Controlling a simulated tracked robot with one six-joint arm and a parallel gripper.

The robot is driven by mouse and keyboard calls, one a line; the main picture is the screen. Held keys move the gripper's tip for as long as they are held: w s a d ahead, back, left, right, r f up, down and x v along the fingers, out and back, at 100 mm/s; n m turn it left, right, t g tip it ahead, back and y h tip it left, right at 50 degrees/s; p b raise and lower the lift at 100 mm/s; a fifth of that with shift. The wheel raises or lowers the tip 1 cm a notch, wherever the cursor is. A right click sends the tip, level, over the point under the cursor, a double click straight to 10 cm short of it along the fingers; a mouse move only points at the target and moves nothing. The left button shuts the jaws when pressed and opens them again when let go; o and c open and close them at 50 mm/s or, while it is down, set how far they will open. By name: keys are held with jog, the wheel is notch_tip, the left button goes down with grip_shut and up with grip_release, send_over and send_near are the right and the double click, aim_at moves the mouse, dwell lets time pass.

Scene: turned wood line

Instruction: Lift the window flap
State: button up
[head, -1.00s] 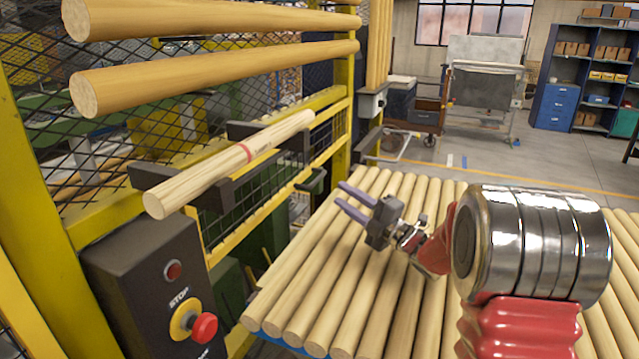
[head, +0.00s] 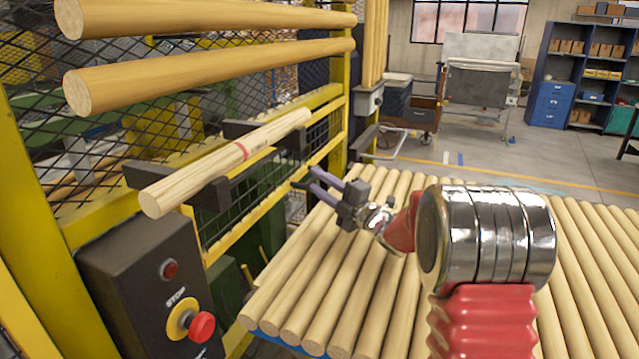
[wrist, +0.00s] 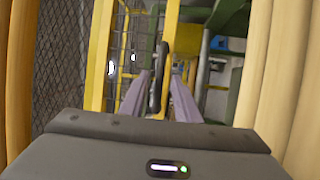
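The window flap (head: 248,225) is a dark mesh panel with a yellow lower rail, set in the yellow fence below the rod holder. It hangs down and looks closed. A dark handle (head: 301,186) sticks out near its right end. My gripper (head: 312,178) has its two purple fingers apart, pointing left at the handle. In the wrist view, the handle (wrist: 161,72) stands as a dark upright bar between the finger lines. I cannot tell whether the fingertips reach around it or stop just short. Nothing is held.
A pale rod (head: 230,155) with a red band rests on dark brackets above the flap. A black stop box (head: 125,285) stands at front left. Several loose rods (head: 330,265) lie side by side under my arm. Thicker poles (head: 210,70) cross the fence higher up.

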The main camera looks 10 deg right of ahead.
jog(key=shift+w, duration=0.15)
grip_shut()
jog(key=shift+a, duration=0.1)
dwell(0.4)
